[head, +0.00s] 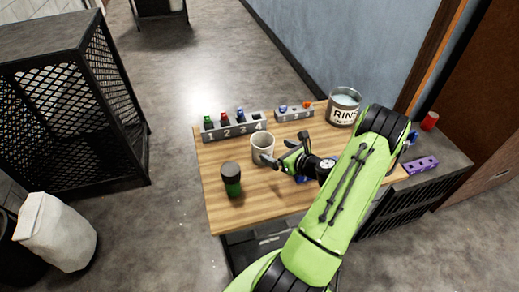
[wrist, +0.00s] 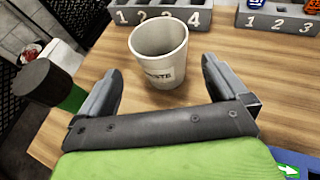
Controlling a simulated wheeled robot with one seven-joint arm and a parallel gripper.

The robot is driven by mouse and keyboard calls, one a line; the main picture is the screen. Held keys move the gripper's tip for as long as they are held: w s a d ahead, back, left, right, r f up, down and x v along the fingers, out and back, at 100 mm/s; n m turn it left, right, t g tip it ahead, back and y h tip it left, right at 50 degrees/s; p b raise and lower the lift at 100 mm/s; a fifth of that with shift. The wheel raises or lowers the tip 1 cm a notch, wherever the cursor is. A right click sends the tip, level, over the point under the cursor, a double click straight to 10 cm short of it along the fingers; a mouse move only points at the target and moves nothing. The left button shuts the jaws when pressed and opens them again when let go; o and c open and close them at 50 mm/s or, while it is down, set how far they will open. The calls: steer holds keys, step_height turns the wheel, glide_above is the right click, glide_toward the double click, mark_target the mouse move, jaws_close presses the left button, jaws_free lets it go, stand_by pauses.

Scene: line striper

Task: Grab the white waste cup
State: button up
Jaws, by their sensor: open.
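The white waste cup (head: 262,147) stands upright on the wooden table, left of my gripper (head: 281,155) in the head view. In the wrist view, the waste cup (wrist: 160,60) sits just ahead of and between the fingers, with dark lettering on its side and its open rim facing up. My gripper (wrist: 160,90) is open and empty, its two fingers spread wide on either side of the space in front of the cup. The gripper does not appear to hold the cup. The inside bottom of the cup is hard to see.
A dark green jar with a black lid (head: 231,179) stands left of the cup. Behind it is a numbered rack (head: 234,128) with small bottles, another small rack (head: 295,113) and a RINSE bucket (head: 343,107). The wooden table (head: 215,208) has bare room at its front left.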

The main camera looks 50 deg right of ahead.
mark_target(256, 141)
steer(key=x, duration=0.9)
steer(key=shift+w+d+f, duration=0.1)
steer(key=shift+w+f, duration=0.05)
steer(key=shift+f, duration=0.05)
steer(key=shift+r, duration=0.1)
steer(key=shift+c, duration=1)
steer(key=c, duration=0.6)
steer(key=shift+o, duration=0.2)
